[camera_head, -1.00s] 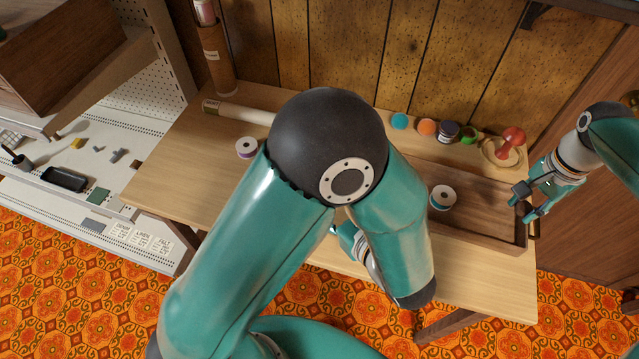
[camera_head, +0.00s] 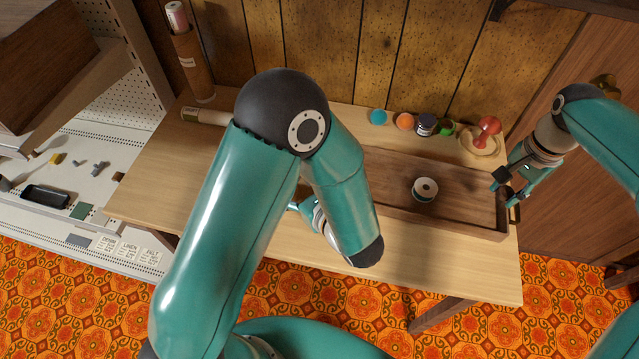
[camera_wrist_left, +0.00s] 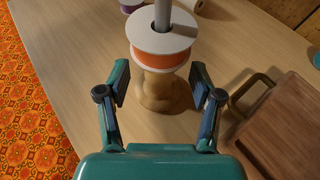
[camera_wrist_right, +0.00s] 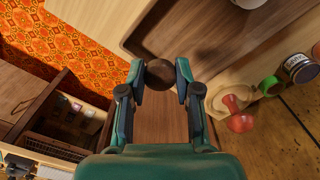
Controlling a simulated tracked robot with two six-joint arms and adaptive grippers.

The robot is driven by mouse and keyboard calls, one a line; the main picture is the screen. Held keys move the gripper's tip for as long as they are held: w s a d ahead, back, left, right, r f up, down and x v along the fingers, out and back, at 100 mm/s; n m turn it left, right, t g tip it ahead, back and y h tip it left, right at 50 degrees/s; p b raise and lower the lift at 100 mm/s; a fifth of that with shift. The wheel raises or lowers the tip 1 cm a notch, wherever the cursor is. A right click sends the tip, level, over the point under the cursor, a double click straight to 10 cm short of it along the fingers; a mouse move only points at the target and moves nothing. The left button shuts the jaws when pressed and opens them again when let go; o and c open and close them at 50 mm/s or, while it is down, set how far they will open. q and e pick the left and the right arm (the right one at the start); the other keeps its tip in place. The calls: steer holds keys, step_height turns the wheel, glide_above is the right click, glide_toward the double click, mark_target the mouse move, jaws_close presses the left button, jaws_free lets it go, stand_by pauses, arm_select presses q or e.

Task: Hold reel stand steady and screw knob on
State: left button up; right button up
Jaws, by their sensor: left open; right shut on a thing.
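The reel stand shows in the left wrist view as a pale turned wooden base (camera_wrist_left: 163,92), with an orange reel (camera_wrist_left: 162,45) above it on an upright grey rod (camera_wrist_left: 163,14). My left gripper (camera_wrist_left: 160,88) is open, with its fingers on either side of the base; I cannot tell whether they touch it. In the head view, my left arm hides the stand. My right gripper (camera_head: 503,190) is at the right end of the wooden tray. The right wrist view shows it shut on a dark brown round knob (camera_wrist_right: 160,73).
A pale roll (camera_head: 205,116) lies at the back left. The table's front left (camera_head: 150,190) is clear.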

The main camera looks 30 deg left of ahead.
arm_select(q)
steer(key=x, duration=0.3)
steer(key=shift+w+a+f, duration=0.1)
steer(key=shift+a, duration=0.1)
jaws_close()
stand_by(0.3)
